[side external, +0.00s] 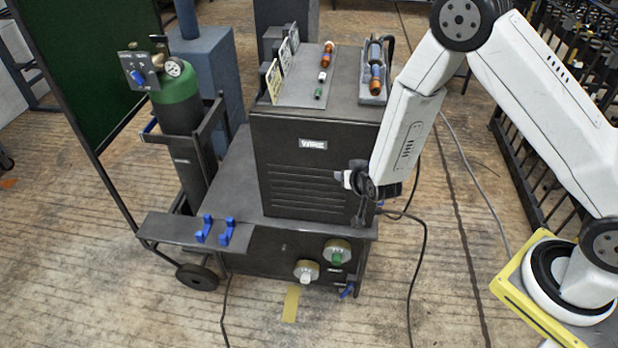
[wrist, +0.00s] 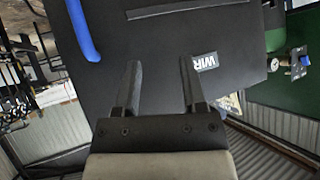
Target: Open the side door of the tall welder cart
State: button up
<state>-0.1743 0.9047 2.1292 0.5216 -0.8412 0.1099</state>
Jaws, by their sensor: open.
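The tall welder cart's dark cabinet (side external: 315,165) stands upright, with a WIRE label on the panel facing the side camera. That panel looks flush with the cabinet. In the wrist view, a dark panel (wrist: 150,35) fills the upper middle, with a blue bar handle (wrist: 82,30) at upper left and part of the label (wrist: 205,62) at right. My gripper (side external: 362,212) is at the panel's right side. In the wrist view my gripper (wrist: 160,65) is open and empty, its fingers over the panel, right of the handle. Contact cannot be told.
A green gas cylinder (side external: 178,110) stands on the cart's left. Blue hooks (side external: 216,230) and connectors (side external: 337,252) are at the cart's front. Cables (side external: 422,255) lie on the floor at right. A black rack (side external: 560,70) stands behind my arm. The front floor is mostly clear.

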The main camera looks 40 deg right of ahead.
jog(key=s+d+f+m+t+h, duration=0.1)
jog(key=s+d+f+t+h, duration=0.2)
jog(key=s+f+h, duration=0.3)
jog(key=shift+s+d+f+t+h, duration=0.35)
jog(key=shift+f+t, duration=0.45)
jog(key=shift+f, duration=1.15)
jog(key=shift+w, duration=0.15)
jog(key=shift+x, duration=3.85)
grip_shut()
